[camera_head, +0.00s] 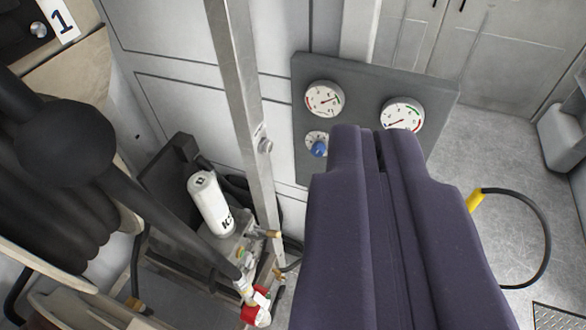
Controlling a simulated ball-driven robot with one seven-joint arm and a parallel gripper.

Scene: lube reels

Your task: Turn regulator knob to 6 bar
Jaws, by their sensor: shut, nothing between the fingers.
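A grey panel (295,105) with two round white gauges stands upright near the middle of the view. The left gauge (324,99) and the right gauge (402,115) have coloured arcs; their readings are too small to make out. The blue regulator knob (318,147) sits below the left gauge, with a small pale dial ring around its upper left side. My gripper (372,132) is dark purple and shut, with nothing between its fingers. Its tips appear just right of the knob and cover the lower middle of the panel. I cannot tell whether they touch the panel.
A metal post (238,85) stands left of the panel. A black hose reel (65,143) fills the left side. A black hose with a yellow end (475,200) loops over the floor at right.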

